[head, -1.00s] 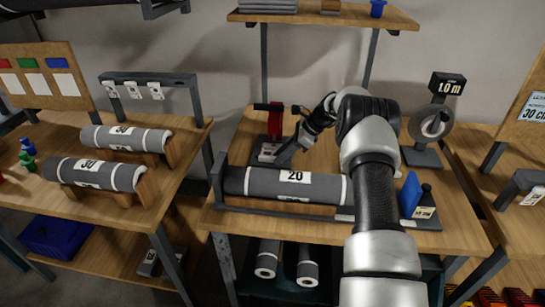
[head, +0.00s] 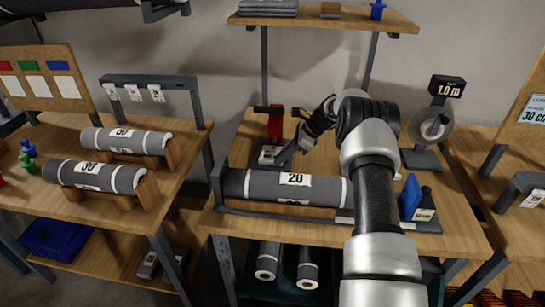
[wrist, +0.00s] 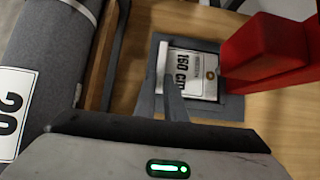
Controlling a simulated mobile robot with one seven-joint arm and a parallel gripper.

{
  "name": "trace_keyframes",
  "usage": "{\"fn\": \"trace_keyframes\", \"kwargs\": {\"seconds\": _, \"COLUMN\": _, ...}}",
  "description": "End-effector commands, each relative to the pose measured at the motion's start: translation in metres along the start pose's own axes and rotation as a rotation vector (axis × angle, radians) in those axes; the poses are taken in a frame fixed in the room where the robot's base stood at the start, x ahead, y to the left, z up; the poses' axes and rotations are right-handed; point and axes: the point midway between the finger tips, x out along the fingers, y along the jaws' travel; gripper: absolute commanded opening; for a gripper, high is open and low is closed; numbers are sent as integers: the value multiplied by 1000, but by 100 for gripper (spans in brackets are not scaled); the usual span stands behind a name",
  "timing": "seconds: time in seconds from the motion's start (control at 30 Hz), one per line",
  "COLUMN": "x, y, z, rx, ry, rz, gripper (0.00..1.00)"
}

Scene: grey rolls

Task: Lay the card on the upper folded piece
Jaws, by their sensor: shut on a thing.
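Grey folded pieces (head: 268,7) lie stacked on the high shelf at the top of the head view. The picture's edge cuts off part of this stack.
The red tool (head: 275,124) stands close beside my gripper. A grey roll (head: 240,184) labelled 20 lies in front of it. The high shelf (head: 300,17) also holds a brown block (head: 330,9) and a blue item (head: 377,9).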

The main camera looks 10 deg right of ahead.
Motion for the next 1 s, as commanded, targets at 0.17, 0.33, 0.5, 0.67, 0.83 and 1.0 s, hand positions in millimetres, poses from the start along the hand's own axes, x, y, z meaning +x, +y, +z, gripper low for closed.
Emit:
{"fn": "trace_keyframes", "kwargs": {"seconds": 0.17, "x": 0, "y": 0, "z": 0, "rx": 0, "ry": 1, "rz": 0, "gripper": 0}}
{"fn": "trace_keyframes", "kwargs": {"seconds": 0.33, "x": -2, "y": 2, "z": 1, "rx": 0, "ry": -1, "rz": 0, "gripper": 0}}
{"fn": "trace_keyframes", "kwargs": {"seconds": 0.5, "x": -3, "y": 9, "z": 2, "rx": 1, "ry": -2, "rz": -1, "gripper": 0}}
{"fn": "trace_keyframes", "kwargs": {"seconds": 0.67, "x": -3, "y": 15, "z": 2, "rx": 0, "ry": -1, "rz": -1, "gripper": 0}}
{"fn": "trace_keyframes", "kwargs": {"seconds": 0.83, "x": -4, "y": 22, "z": 3, "rx": 0, "ry": -1, "rz": -2, "gripper": 0}}
{"fn": "trace_keyframes", "kwargs": {"seconds": 1.0, "x": -4, "y": 29, "z": 4, "rx": -1, "ry": -2, "rz": -1, "gripper": 0}}
